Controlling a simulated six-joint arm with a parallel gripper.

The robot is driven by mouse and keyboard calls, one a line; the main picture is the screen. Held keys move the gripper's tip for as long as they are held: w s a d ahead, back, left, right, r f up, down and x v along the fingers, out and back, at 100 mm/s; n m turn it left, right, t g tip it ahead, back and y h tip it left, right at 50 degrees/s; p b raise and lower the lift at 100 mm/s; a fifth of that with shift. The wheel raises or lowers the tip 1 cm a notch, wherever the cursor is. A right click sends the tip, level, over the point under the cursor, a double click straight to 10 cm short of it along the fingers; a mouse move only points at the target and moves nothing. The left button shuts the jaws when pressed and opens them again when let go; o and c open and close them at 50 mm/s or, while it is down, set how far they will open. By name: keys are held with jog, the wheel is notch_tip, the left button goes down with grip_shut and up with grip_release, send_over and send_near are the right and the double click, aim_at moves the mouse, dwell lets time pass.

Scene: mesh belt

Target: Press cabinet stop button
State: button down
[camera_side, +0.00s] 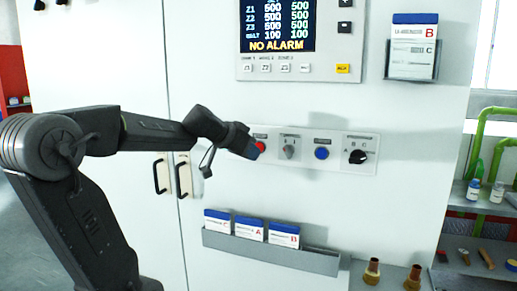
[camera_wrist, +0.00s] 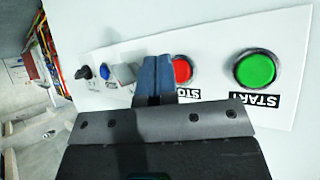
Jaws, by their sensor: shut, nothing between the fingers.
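The red stop button (camera_side: 261,146) is on the white control panel (camera_side: 334,167) of the cabinet, and its left part is covered by my gripper (camera_side: 252,151). In the wrist view the red button (camera_wrist: 183,70) has a label reading STOP, seen inverted. My gripper's blue fingers (camera_wrist: 154,76) are shut and empty. They are just left of the red button in that view and overlap its edge. I cannot tell whether they touch it.
The green START button (camera_wrist: 256,69) is right of the red one in the wrist view. A grey switch (camera_side: 289,151), a blue button (camera_side: 321,153) and a black knob (camera_side: 357,156) share the panel. A display (camera_side: 278,26) is above; a card rack (camera_side: 270,252) is below.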

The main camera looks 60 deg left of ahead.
jog(key=shift+w+a, duration=0.1)
dwell(0.5)
jog(key=shift+w+a, duration=0.2)
jog(key=shift+w+a, duration=0.3)
dwell(0.9)
dwell(0.3)
jog(key=shift+s+d, duration=0.6)
jog(key=shift+s+d, duration=1.8)
